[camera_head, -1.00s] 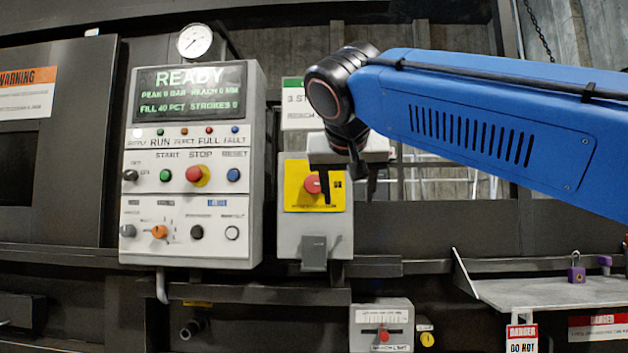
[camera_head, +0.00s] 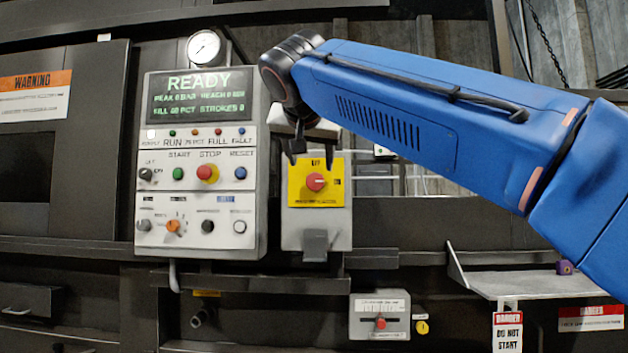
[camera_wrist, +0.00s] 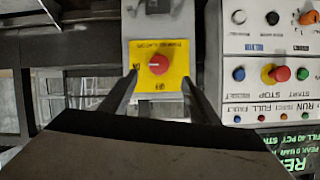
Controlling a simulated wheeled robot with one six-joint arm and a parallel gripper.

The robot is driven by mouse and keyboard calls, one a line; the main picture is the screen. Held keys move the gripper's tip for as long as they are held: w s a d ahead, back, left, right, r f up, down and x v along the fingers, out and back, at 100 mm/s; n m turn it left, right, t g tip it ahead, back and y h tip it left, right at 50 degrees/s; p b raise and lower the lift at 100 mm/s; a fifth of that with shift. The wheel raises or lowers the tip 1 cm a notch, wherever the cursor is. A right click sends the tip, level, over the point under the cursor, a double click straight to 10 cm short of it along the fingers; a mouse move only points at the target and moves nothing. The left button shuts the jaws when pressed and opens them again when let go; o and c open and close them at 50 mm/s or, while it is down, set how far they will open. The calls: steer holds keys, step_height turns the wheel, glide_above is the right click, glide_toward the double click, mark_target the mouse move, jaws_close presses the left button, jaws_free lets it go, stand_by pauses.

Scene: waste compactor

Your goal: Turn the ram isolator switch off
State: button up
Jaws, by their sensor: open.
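The ram isolator switch is a red rotary knob (camera_head: 316,182) on a yellow plate (camera_head: 331,199), on a grey box right of the control panel. In the wrist view the red knob (camera_wrist: 158,64) shows upside down, between and beyond the two finger tips, with a pale mark across it pointing to the picture's left. My gripper (camera_head: 309,154) is open and empty. In the head view its fingers hang just above the knob at the plate's top edge, covering part of the box's top. I see no clear contact with the knob.
The control panel (camera_head: 255,160) with buttons and a READY screen stands close to the left. A small box with a red slider (camera_head: 380,323) is below. A grey shelf (camera_head: 520,284) juts out at the right. A grey hasp (camera_head: 315,245) sits under the knob.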

mark_target(314, 182)
steer(key=x, duration=1)
steer(key=shift+f, duration=0.1)
steer(key=c, duration=1.1)
